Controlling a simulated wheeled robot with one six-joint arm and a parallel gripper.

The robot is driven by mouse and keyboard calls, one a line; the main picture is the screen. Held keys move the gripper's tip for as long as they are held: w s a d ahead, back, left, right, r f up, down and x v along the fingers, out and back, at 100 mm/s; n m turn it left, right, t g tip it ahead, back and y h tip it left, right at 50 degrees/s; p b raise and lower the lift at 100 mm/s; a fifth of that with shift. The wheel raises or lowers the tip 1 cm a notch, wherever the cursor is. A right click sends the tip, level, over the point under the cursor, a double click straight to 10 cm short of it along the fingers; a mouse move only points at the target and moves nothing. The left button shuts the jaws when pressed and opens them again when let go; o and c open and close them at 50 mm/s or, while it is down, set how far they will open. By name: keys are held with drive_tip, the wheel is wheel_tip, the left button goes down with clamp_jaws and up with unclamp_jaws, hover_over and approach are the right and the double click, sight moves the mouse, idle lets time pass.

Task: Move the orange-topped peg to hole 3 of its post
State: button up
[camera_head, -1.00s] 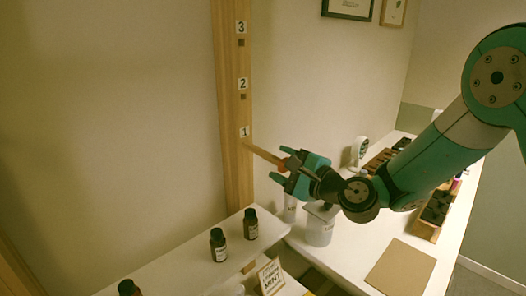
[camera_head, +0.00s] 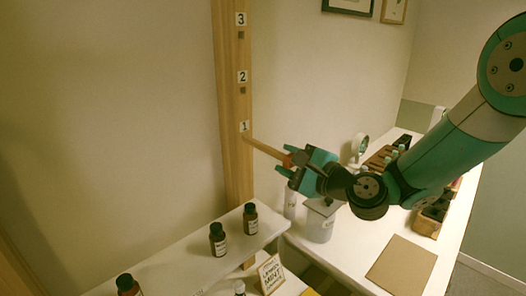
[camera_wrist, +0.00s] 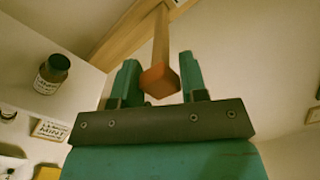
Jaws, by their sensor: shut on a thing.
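The orange-topped peg (camera_head: 266,149) is a wooden stick. Its far end meets the wooden post (camera_head: 237,185) just under label 1; whether it sits inside hole 1 or just touches there I cannot tell. My gripper (camera_head: 289,164) is shut on the peg's orange end. In the wrist view the orange end (camera_wrist: 160,80) lies between the two teal fingers of my gripper (camera_wrist: 160,78), and the shaft runs away toward the post. Hole 3 (camera_head: 242,35) and hole 2 (camera_head: 243,89) show as small dark squares higher up, under their labels.
A white shelf (camera_head: 190,265) below the peg carries several brown bottles, one (camera_head: 250,218) near the post. A long white counter (camera_head: 350,250) with a white canister (camera_head: 320,222) and dark bottle racks lies below my arm. The wall space beside the upper post is clear.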

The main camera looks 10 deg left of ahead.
drive_tip(key=b+v, duration=0.4)
drive_tip(key=v, duration=0.2)
drive_tip(key=shift+s+d+b, duration=0.2)
drive_tip(key=shift+d+b, duration=0.05)
drive_tip(key=shift+b, duration=0.1)
idle(0.7)
drive_tip(key=shift+r, duration=0.1)
idle(1.2)
wheel_tip(320, 180, up, 14)
drive_tip(key=n, duration=1.2)
drive_tip(key=shift+s+d+g+y, duration=0.15)
drive_tip(key=shift+d+g+y, duration=0.15)
drive_tip(key=shift+g+y, duration=0.1)
drive_tip(key=d+r+n, duration=0.1)
drive_tip(key=r+n, duration=0.1)
drive_tip(key=r, duration=0.1)
drive_tip(key=s+r+n, duration=0.1)
drive_tip(key=r+n, duration=0.1)
drive_tip(key=r, duration=0.2)
drive_tip(key=s+d+r+n+t, duration=0.1)
drive_tip(key=r+n, duration=0.1)
drive_tip(key=r, duration=0.1)
drive_tip(key=shift+s+d+r+h, duration=0.1)
drive_tip(key=shift+d+r+h, duration=0.1)
drive_tip(key=shift+d+h, duration=0.15)
drive_tip(key=shift+f+b, duration=0.15)
drive_tip(key=shift+b, duration=0.35)
